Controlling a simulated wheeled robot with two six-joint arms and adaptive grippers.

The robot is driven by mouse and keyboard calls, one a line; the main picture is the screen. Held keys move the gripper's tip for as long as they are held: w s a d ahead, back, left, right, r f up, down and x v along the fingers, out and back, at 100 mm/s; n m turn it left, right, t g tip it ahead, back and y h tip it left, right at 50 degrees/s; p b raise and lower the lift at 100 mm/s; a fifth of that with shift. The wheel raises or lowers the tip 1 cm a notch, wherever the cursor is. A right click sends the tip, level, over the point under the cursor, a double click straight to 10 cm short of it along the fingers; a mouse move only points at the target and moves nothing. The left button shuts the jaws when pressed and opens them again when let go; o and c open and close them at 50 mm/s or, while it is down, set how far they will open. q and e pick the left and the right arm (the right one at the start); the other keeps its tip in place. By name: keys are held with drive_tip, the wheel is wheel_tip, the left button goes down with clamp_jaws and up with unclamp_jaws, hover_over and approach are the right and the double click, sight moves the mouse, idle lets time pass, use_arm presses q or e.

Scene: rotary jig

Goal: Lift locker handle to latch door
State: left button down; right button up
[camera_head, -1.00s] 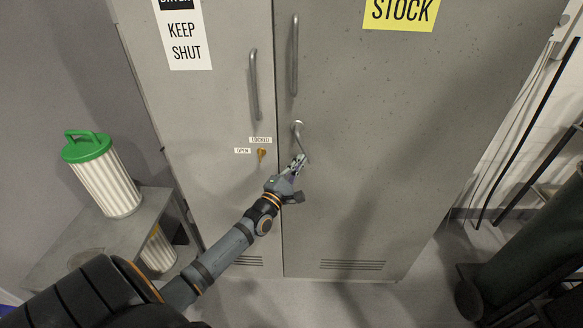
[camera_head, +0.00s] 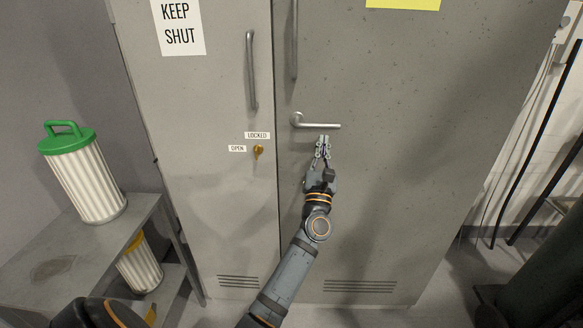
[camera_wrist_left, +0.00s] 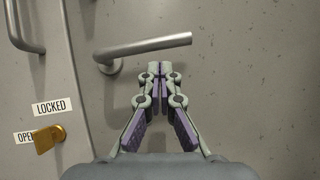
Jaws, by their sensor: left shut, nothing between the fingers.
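The locker handle (camera_head: 318,124) is a metal lever on the right grey door (camera_head: 400,170). It lies about level, its free end pointing right. It also shows in the left wrist view (camera_wrist_left: 150,47). My left gripper (camera_head: 322,140) is shut and empty, with its fingertips just below the lever. In the left wrist view the fingertips (camera_wrist_left: 160,68) show under the lever's middle; I cannot tell whether they touch it. My right gripper is not in view.
The left door has a brass key (camera_head: 258,151) between OPEN and LOCKED labels and a vertical pull handle (camera_head: 251,70). A green-lidded filter canister (camera_head: 85,180) stands on a grey bench at left. A dark cylinder (camera_head: 545,265) is at lower right.

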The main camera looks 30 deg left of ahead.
use_arm(q)
drive_tip(key=shift+w+d+r+n+g+y+b, duration=0.1)
drive_tip(key=shift+r+n+g+y+b, duration=0.3)
drive_tip(key=shift+n, duration=0.3)
drive_tip(key=shift+w+d+r+n+g+y+b, duration=0.1)
drive_tip(key=shift+d+n+y+b, duration=0.1)
drive_tip(key=shift+n+y, duration=0.45)
drive_tip(key=shift+d+r+n+g+y+b, duration=0.1)
drive_tip(key=shift+r+n+g+y+b, duration=0.2)
drive_tip(key=shift+n, duration=0.45)
